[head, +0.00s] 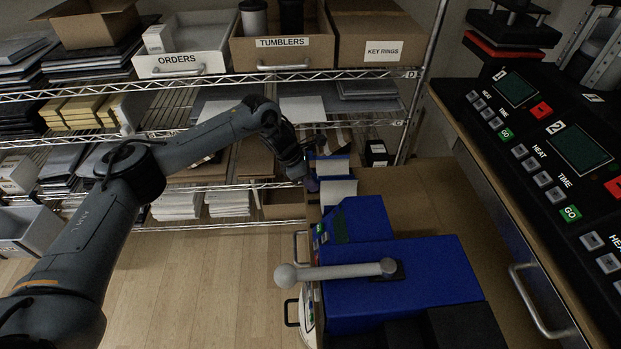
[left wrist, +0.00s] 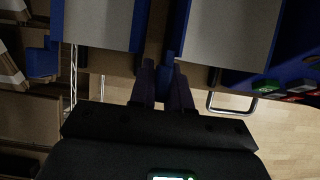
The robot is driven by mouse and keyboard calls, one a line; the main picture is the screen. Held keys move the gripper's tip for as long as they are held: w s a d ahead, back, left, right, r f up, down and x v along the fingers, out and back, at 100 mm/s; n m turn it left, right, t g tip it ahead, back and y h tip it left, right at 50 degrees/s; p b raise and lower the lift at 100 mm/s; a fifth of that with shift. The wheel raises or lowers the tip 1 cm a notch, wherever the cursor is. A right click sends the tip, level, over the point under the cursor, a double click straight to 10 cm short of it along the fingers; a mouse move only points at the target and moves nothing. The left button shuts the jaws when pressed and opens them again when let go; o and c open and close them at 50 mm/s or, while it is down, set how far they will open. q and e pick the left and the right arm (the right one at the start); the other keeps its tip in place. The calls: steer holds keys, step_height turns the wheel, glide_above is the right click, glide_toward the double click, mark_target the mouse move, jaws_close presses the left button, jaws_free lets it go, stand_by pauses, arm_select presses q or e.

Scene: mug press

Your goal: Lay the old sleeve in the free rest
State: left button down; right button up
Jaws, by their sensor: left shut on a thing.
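My left gripper (head: 312,177) is beside the far end of the bench, at the left edge of two pale, blue-edged pieces. In the left wrist view its fingers (left wrist: 163,85) are shut on a narrow blue part (left wrist: 170,42) between these pieces. That part seems to belong to the right pale piece (left wrist: 222,35), which looks like a sleeve; which one is the old sleeve is not clear. The left pale piece (left wrist: 100,22) lies apart from it. The free rest cannot be told apart here. My right gripper is not in view.
A blue press (head: 410,280) with a pale lever (head: 335,270) stands nearer on the bench. A small black box (head: 376,153) stands right of the pale pieces. Wire shelves (head: 200,130) stand behind. A control panel (head: 550,130) is at right.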

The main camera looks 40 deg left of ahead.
arm_select(q)
steer(key=shift+f+b, duration=1)
steer(key=shift+f, duration=0.35)
steer(key=c, duration=0.8)
jaws_free()
steer(key=shift+f, duration=0.1)
steer(key=shift+c, duration=0.2)
steer(key=o, duration=0.8)
steer(key=shift+o, duration=0.2)
steer(key=shift+r, duration=0.2)
